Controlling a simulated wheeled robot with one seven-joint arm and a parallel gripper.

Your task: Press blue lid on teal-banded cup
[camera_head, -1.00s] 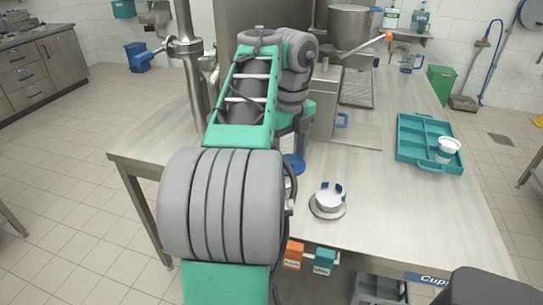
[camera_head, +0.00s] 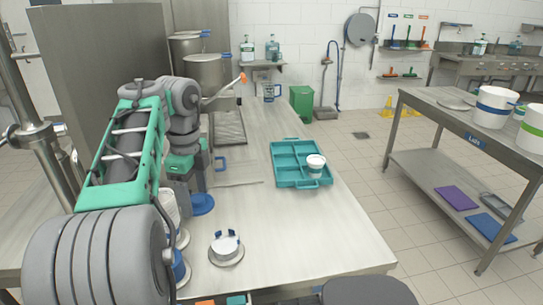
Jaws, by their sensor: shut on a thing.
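My gripper (camera_head: 199,188) points down over the left part of the steel table and is shut on a blue lid (camera_head: 203,207). The lid is a flat disc under the fingers; the fingertips are small and partly hidden. A white cup (camera_head: 316,160) stands upright in the near right part of the teal tray. A bluish-teal band shows low on it, but its shade is hard to tell. The cup is well to the right of my gripper and apart from it.
The teal divided tray (camera_head: 287,180) lies mid-table. A round holder with blue clips (camera_head: 226,250) stands near the front. White and blue items left of it are partly hidden by my arm. A side table (camera_head: 440,108) at right carries several white buckets.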

